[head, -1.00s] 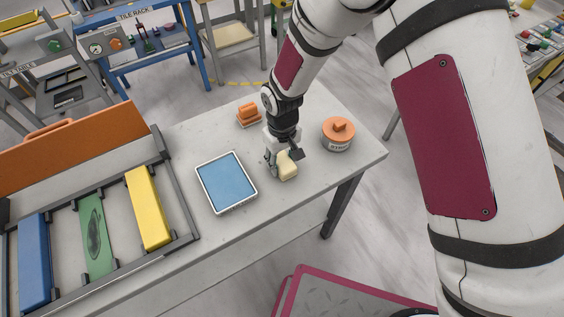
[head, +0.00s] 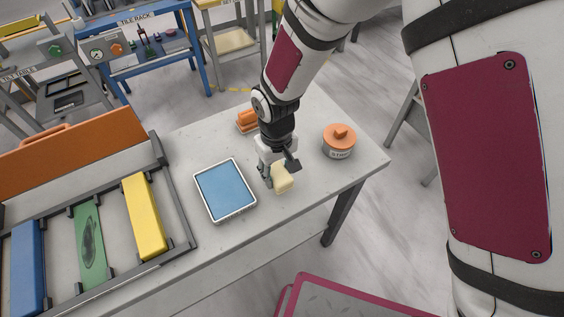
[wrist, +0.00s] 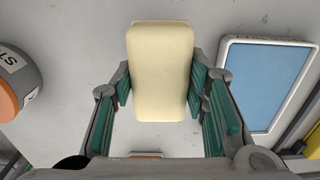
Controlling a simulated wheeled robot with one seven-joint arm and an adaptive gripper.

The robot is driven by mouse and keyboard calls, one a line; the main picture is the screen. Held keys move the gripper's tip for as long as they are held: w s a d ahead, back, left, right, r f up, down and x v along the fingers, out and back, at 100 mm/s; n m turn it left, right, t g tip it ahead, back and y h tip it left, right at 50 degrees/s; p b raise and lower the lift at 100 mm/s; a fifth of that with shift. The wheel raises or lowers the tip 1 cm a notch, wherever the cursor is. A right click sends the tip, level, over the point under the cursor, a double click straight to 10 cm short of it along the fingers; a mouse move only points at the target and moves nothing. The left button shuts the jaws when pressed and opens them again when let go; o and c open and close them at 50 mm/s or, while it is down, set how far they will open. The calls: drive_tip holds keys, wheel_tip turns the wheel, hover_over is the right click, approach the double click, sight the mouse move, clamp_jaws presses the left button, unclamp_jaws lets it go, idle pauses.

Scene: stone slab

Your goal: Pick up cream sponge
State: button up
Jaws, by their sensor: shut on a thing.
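The cream sponge (head: 283,181) is a pale block near the front of the grey table, right of the blue tray. My gripper (head: 277,172) comes down on it from above and is shut on it. In the wrist view the sponge (wrist: 160,72) sits between the green finger pads of my gripper (wrist: 160,88), one pad against each long side. Its lower end points back toward the palm. I cannot tell whether its underside touches the table.
A white-rimmed blue tray (head: 225,190) lies just left of the sponge. An orange-lidded round pot (head: 339,142) stands to the right. An orange object (head: 246,121) sits behind my gripper. A rack (head: 190,222) with blue, green and yellow bars fills the left.

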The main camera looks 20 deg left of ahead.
drive_tip(key=s, duration=0.8)
drive_tip(key=s+r, duration=0.1)
drive_tip(key=s, duration=0.3)
drive_tip(key=shift+s+d+r+b, duration=0.1)
drive_tip(key=shift+d+b, duration=0.2)
